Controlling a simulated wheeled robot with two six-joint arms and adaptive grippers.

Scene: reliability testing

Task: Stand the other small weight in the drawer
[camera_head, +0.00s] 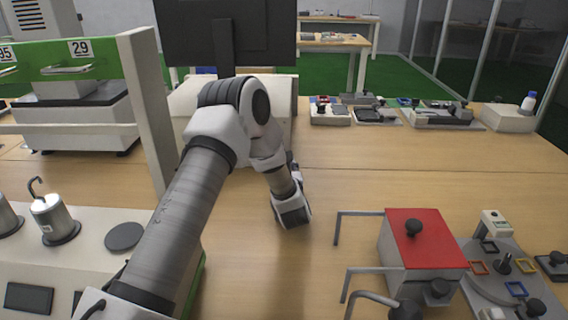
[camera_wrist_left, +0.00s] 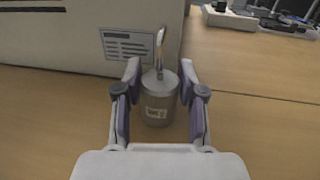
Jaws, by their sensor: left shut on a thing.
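In the left wrist view, a small grey cylindrical weight (camera_wrist_left: 158,108) with a hook on top and a pale label stands upright between the fingers of my left gripper (camera_wrist_left: 160,82). The fingers are shut on it. I cannot tell whether its base touches the table. In the head view, my left arm reaches over the table and its wrist hides the held weight. Two larger hooked weights, one silver (camera_head: 53,218) and one (camera_head: 8,218) cut by the left edge, stand on a pale unit. No open drawer is clearly visible. My right gripper is out of view.
A pale box with a printed label (camera_wrist_left: 130,46) stands just behind the held weight. A red-topped fixture (camera_head: 425,240) with black knobs and bent rods is at the right. A green panel marked 29 (camera_head: 80,60) is at the left.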

